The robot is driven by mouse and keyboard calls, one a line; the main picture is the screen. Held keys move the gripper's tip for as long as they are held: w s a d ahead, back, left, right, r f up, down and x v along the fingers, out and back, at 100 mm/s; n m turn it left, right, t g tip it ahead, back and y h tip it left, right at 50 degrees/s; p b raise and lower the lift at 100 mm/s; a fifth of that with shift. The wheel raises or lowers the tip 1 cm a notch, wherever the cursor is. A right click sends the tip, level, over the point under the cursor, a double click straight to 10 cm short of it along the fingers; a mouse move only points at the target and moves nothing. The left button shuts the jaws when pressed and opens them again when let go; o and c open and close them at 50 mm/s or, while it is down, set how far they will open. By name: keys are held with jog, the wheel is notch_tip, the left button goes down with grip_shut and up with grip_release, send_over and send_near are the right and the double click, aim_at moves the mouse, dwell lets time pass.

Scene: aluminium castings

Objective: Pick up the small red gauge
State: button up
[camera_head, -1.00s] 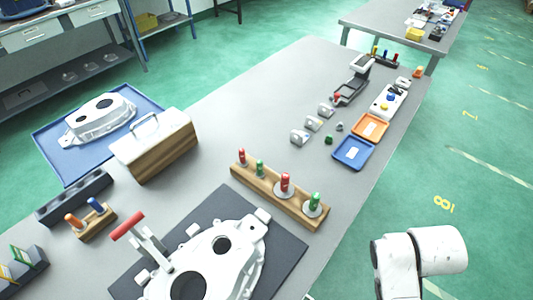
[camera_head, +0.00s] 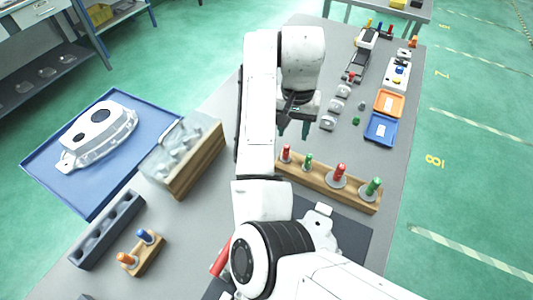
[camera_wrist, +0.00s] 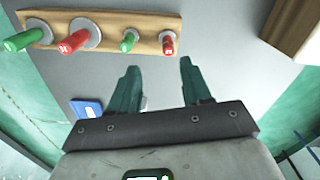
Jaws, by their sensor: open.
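The small red gauge (camera_head: 286,152) stands at the left end of a wooden rack (camera_head: 325,186). In the wrist view the small red gauge (camera_wrist: 169,42) is at the right end of the rack (camera_wrist: 150,22), just beyond my fingertips. My gripper (camera_head: 294,128) is open and empty above the table, close to the small red gauge but apart from it. In the wrist view its two green fingers (camera_wrist: 160,66) are spread, with nothing between them. A small green gauge (camera_head: 308,161), a larger red gauge (camera_head: 339,173) and a larger green gauge (camera_head: 373,187) share the rack.
A wooden-sided box (camera_head: 196,172) stands left of my arm. A blue tray (camera_head: 381,128) and an orange tray (camera_head: 389,104) lie at the right, with small metal parts (camera_head: 335,107) nearby. My arm hides much of the front casting.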

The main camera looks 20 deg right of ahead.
aim_at(287, 146)
jog(key=shift+w+a, duration=0.15)
jog(key=shift+a, duration=0.3)
jog(key=f, duration=0.4)
jog(key=shift+w+a+f, duration=0.1)
jog(key=shift+a+f, duration=0.1)
jog(key=shift+w+d+f+p, duration=0.15)
jog(key=shift+f+p, duration=0.3)
jog(key=shift+f, duration=1.05)
jog(key=shift+w+d+f+p, duration=0.1)
jog(key=shift+f+p, duration=0.35)
jog(key=shift+f, duration=1.05)
grip_shut()
